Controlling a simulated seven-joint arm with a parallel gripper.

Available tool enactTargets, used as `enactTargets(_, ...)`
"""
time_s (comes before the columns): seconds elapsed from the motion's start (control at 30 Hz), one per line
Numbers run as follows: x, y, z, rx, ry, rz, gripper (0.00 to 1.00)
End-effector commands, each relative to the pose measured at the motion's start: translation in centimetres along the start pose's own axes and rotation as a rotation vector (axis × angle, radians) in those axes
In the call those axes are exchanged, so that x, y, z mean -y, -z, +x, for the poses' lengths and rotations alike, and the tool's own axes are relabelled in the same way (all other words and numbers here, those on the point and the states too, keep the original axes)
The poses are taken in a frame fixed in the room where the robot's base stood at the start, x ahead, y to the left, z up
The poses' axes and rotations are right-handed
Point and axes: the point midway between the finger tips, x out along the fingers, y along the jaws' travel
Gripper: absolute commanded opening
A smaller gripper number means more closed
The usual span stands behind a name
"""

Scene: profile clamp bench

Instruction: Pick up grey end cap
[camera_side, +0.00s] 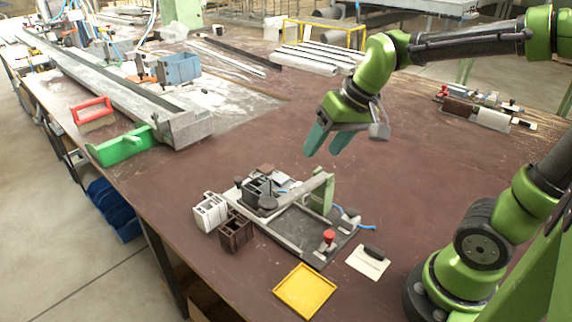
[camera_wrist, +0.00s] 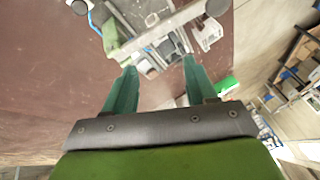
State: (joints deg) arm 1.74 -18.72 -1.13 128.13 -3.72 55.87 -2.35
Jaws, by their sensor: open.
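My gripper (camera_side: 323,148) is open and empty, high above the table behind the clamp fixture (camera_side: 300,222). In the wrist view my gripper (camera_wrist: 159,64) shows two teal fingers spread apart with nothing between them. A light grey block with openings (camera_side: 210,213) stands on the table left of the fixture, beside a dark brown block (camera_side: 236,231). The light grey block (camera_wrist: 208,34) also shows in the wrist view, beyond the right finger. It may be the grey end cap, but I cannot tell for certain. My gripper is well apart from it.
The fixture has a green post (camera_side: 321,194) and a red knob (camera_side: 329,237). A yellow tray (camera_side: 304,291) and a white plate with a black grip (camera_side: 368,262) lie in front. A long metal rail (camera_side: 130,88) runs at the left.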

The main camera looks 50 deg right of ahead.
Motion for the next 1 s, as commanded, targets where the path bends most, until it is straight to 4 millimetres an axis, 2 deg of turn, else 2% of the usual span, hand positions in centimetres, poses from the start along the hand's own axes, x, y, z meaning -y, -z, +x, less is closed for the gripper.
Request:
enactTargets(0.03, 0.0, 1.8, 1.0, 0.037, -0.024, -0.005, 0.56)
enactTargets(0.17, -0.3, 6.0, 3.5, 0.119, -0.079, -0.045, 0.56)
enactTargets(0.3, -1.1, 10.3, 6.9, 0.209, -0.137, -0.099, 0.56)
enactTargets(0.5, -2.6, 15.5, 11.7, 0.324, -0.205, -0.197, 0.56)
enactTargets(0.6, -3.0, 17.3, 12.7, 0.355, -0.223, -0.246, 0.56)
enactTargets(0.67, -2.9, 18.1, 12.5, 0.360, -0.226, -0.272, 0.56)
enactTargets(0.77, -2.4, 18.9, 11.2, 0.358, -0.222, -0.311, 0.56)
enactTargets(0.87, -2.6, 18.2, 11.8, 0.382, -0.216, -0.329, 0.56)
enactTargets(1.0, -3.3, 17.2, 14.1, 0.385, -0.215, -0.331, 0.56)
